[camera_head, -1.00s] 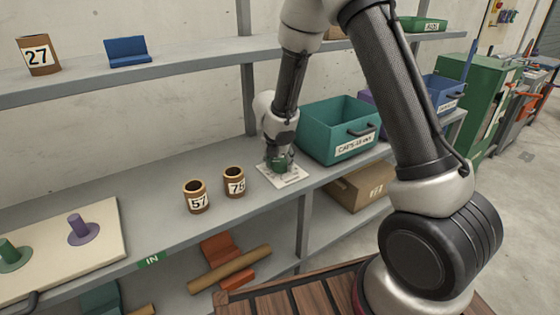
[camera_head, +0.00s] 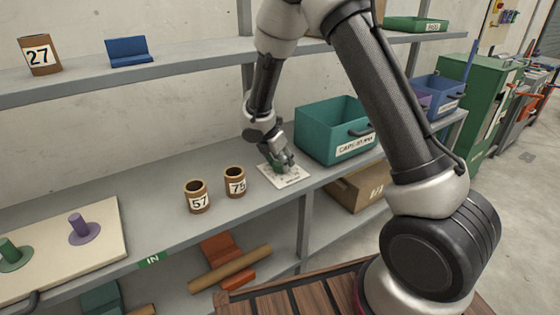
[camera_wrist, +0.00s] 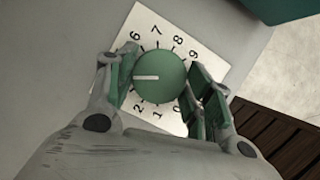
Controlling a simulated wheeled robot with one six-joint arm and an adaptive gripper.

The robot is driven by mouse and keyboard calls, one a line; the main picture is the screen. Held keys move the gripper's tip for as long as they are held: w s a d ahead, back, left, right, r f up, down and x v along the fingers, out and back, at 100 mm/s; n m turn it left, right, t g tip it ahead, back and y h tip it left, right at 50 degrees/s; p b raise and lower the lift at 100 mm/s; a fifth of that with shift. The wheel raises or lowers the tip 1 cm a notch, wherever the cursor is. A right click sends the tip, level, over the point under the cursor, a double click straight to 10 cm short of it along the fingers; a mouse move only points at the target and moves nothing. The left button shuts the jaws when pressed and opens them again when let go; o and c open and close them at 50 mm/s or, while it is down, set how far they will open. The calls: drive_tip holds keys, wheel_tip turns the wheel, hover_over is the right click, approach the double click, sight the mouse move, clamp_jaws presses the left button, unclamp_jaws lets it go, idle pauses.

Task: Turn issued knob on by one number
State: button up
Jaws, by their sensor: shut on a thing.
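A round green knob (camera_wrist: 160,77) with a white pointer line sits on a white square dial plate (camera_wrist: 152,22) in the wrist view. The pointer points left, toward my left finger. The numbers 6, 7, 8 and 9 show along the top, and 0, 1 and 2 along the bottom. Those on the left are hidden behind the finger. My gripper (camera_wrist: 160,84) is shut on the knob, one finger on each side. In the head view the dial plate (camera_head: 296,178) lies on the shelf under my tilted gripper (camera_head: 276,160); its printed label is too small to read.
A teal bin (camera_head: 312,143) stands right behind the plate. Two brown tubes marked 57 (camera_head: 197,199) and 75 (camera_head: 235,184) stand to its left. A board with green and purple pegs (camera_head: 112,215) lies farther left. An upper shelf (camera_head: 180,65) runs above.

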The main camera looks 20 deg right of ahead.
drive_tip(key=o, duration=1)
drive_tip(key=v, duration=1.2)
